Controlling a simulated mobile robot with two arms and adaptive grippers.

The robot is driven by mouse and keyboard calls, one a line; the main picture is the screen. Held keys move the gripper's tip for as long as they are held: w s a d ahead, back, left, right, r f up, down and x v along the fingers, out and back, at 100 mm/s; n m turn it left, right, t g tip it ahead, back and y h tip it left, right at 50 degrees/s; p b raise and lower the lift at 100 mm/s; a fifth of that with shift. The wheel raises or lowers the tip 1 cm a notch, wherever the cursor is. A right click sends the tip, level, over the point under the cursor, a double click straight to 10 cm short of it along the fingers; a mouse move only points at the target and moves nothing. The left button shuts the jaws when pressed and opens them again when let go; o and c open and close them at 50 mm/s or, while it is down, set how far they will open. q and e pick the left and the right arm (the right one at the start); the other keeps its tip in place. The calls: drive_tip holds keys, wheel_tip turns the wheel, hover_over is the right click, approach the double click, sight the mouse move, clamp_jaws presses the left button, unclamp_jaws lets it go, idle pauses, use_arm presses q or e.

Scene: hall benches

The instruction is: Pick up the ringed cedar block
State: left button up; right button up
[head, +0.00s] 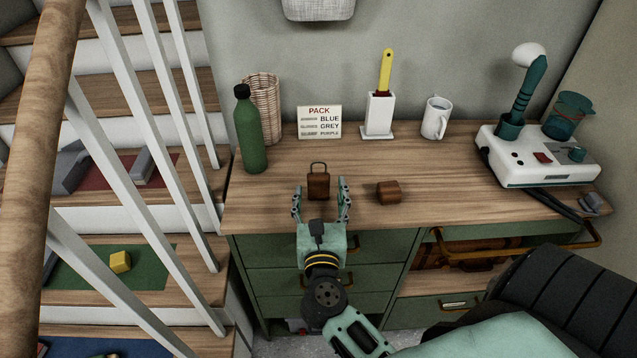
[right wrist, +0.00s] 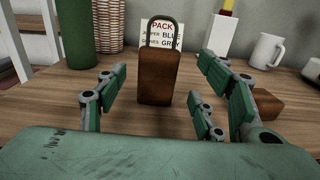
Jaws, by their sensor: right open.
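The ringed cedar block (head: 318,187) is a small upright brown wooden block with a dark loop on top. It stands on the wooden top of the green cabinet (head: 270,204). My right gripper (head: 320,190) is open, with its fingers reaching toward the block from the front. In the right wrist view the block (right wrist: 155,78) stands upright between and beyond the open fingers (right wrist: 165,90), apart from them. A second brown block (head: 388,192) without a ring lies to the right; it also shows partly behind a finger in the right wrist view (right wrist: 268,104). My left gripper is not seen.
A green bottle (head: 250,132), wicker basket (head: 265,105), PACK sign (head: 319,123), white holder with a yellow-handled tool (head: 379,113) and white mug (head: 436,119) stand behind. A white machine (head: 540,165) is at right. Stair railings (head: 130,80) rise at left.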

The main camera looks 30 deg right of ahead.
sight(318, 183)
drive_tip(key=x, duration=0.2)
drive_tip(key=p+x, duration=0.1)
drive_tip(key=x, duration=0.1)
drive_tip(key=shift+a+r, duration=0.15)
drive_tip(key=shift+r, duration=0.15)
drive_tip(key=shift+w+d+f, duration=0.1)
drive_tip(key=shift+w+d, duration=0.1)
drive_tip(key=shift+w, duration=0.15)
drive_tip(key=c, duration=1.1)
